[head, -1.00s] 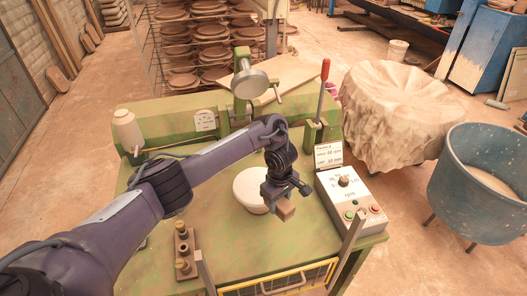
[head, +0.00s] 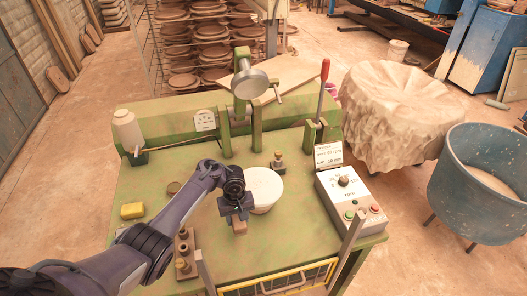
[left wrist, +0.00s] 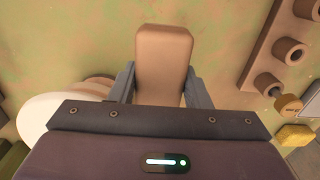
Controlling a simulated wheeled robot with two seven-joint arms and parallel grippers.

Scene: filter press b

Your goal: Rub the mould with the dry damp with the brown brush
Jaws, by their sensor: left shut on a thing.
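My left gripper (head: 238,214) is shut on the brown brush (head: 240,227), a plain brown block in the head view. In the left wrist view the brown brush (left wrist: 163,60) stands out between the two fingers (left wrist: 160,85). The mould (head: 264,187) is a round white form on the green table, just behind and to the right of the gripper. Its white edge also shows at the left of the left wrist view (left wrist: 45,112). The brush appears apart from the mould, at its front left. The gripper hides a little of the mould's left side. My right gripper is out of view.
A peg block (head: 183,251) stands near the front. A control box (head: 350,199) and red-tipped lever (head: 324,85) stand at the right. A round head (head: 249,82) hangs behind the mould.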

